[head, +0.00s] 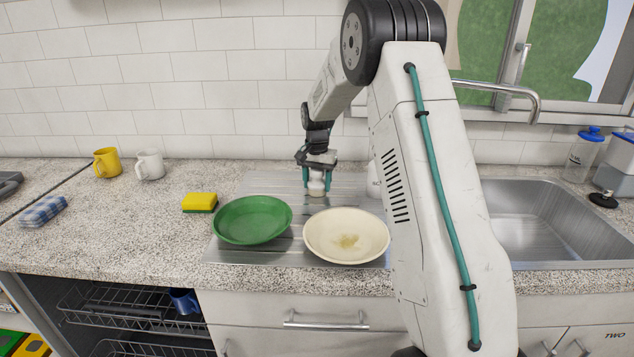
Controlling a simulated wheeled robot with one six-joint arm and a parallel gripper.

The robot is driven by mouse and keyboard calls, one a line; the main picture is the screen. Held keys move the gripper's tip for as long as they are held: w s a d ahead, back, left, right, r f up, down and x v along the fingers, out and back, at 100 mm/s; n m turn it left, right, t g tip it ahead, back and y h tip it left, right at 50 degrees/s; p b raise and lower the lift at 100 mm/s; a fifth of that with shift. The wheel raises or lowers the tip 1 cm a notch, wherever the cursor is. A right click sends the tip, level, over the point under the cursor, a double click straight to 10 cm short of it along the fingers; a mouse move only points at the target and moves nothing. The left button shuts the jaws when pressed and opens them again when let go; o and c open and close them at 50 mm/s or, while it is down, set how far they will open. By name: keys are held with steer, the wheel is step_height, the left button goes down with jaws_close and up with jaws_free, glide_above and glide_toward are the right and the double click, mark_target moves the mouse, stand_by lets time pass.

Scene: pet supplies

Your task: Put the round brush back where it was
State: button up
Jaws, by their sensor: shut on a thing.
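My gripper (316,180) points down over the back of the metal drainboard (353,188). Its teal-tipped fingers are shut on a small pale, round thing that looks like the round brush (316,188). The fingers cover its upper part. I cannot tell whether its lower end touches the drainboard. It is behind the gap between the green plate (252,220) and the cream plate (346,236).
A yellow sponge (200,202) lies left of the green plate. A yellow mug (107,163), a white mug (149,164) and a folded checked cloth (42,211) are farther left. A white object (376,187) is partly hidden by my arm. The sink (545,225) is at right.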

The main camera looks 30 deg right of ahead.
steer(key=shift+f, duration=0.1)
steer(key=o, duration=0.9)
steer(key=shift+o, duration=0.2)
